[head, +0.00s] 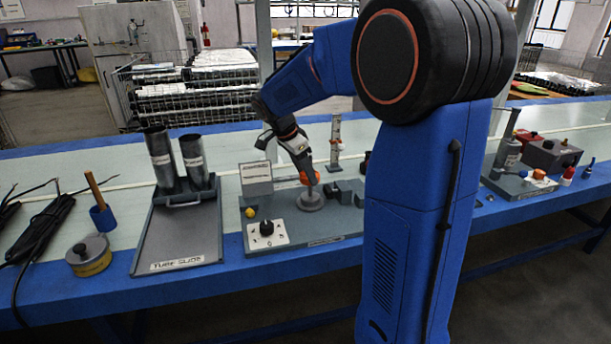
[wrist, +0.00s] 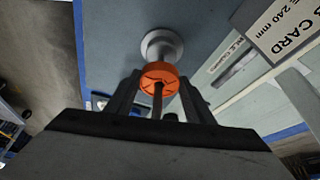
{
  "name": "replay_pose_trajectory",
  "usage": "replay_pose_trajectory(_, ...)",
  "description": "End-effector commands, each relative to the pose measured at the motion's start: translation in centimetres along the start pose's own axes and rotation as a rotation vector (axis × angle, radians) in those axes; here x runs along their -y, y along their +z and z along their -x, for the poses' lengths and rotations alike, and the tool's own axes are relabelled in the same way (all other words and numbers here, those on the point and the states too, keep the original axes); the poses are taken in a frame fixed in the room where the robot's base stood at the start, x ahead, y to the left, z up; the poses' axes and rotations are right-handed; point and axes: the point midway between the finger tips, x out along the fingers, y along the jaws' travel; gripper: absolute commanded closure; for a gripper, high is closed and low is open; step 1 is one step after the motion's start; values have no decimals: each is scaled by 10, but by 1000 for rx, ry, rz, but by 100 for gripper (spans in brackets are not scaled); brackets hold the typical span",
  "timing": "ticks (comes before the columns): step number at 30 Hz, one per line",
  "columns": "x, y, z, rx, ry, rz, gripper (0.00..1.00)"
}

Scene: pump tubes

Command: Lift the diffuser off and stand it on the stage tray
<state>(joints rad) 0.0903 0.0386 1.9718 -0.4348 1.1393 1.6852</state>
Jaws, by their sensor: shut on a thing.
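An orange round piece (head: 309,177), which looks like the diffuser, sits at the top of a grey post with a round flanged base (head: 311,201). In the wrist view the orange piece (wrist: 160,77) is between my gripper's fingers, with the pale post and flange (wrist: 162,45) beyond it. My gripper (head: 305,170) points down and is shut on the orange piece. I cannot tell whether the piece still touches the post. The grey-blue tray or plate (head: 293,238) under the post has a front label too small to read; it may be the stage tray.
A yellow knob (head: 250,212), a white panel with a black knob (head: 267,234) and a card stand (head: 257,178) are close on the left. Dark blocks (head: 345,191) are on the right. The tube slide (head: 180,235) holds two upright tubes. My arm hides part of the bench.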

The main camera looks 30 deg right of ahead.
Motion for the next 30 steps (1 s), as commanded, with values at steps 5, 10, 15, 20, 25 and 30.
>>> replay_pose_trajectory(5,0,-3,7,1,-2,-1,84)
replay_pose_trajectory(10,1,-5,14,1,-2,-1,84)
replay_pose_trajectory(15,0,-8,20,0,-1,-1,84)
replay_pose_trajectory(20,0,-10,26,0,-3,-1,84)
replay_pose_trajectory(25,0,-13,32,0,-2,-1,84)
replay_pose_trajectory(30,0,-16,38,0,-2,-1,84)
